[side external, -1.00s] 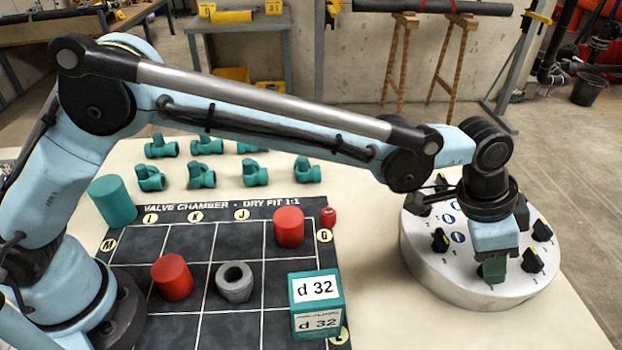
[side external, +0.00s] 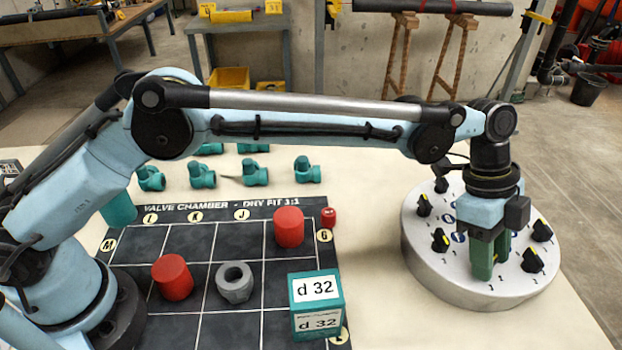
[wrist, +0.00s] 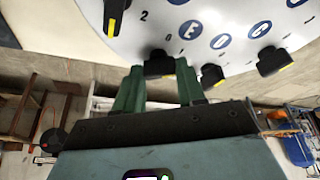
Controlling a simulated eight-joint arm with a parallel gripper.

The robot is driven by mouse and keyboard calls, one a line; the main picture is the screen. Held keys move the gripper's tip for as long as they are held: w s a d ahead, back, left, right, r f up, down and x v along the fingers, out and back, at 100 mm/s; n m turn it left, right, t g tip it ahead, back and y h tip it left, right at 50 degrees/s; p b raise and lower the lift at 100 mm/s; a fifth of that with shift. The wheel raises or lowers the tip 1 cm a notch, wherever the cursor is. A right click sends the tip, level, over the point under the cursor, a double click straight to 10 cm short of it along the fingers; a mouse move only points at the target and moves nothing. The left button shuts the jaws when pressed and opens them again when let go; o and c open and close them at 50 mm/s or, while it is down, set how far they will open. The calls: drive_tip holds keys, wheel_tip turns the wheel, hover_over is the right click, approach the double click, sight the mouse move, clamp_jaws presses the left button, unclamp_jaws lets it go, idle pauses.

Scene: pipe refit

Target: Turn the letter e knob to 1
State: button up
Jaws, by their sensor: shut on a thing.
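The round pale knob panel (side external: 425,270) stands at the right of the table and carries several black knobs with yellow pointer marks. My gripper (side external: 492,262) points down at its near part, with its green fingers on either side of one knob, which is hidden in the side view. In the wrist view my gripper (wrist: 159,88) has that black knob (wrist: 160,63) between its fingers. Its pointer mark is not visible. Blue letter discs lie beyond it. The nearest one (wrist: 190,30) looks like an F, but the letters are hard to read. A small 2 and 0 show beside the knob.
Other knobs (side external: 532,260) (side external: 438,240) stand close around my gripper. Left of the panel is a dark grid mat (side external: 200,328) with red cylinders (side external: 289,228), a grey nut (side external: 235,282) and a teal box (side external: 317,303). Teal pipe fittings (side external: 254,172) lie behind it.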

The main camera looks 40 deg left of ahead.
drive_tip(key=shift+m, duration=0.3)
drive_tip(key=o, duration=1.1)
drive_tip(key=shift+c, duration=0.2)
drive_tip(key=v, duration=1.2)
drive_tip(key=shift+w+a, duration=0.1)
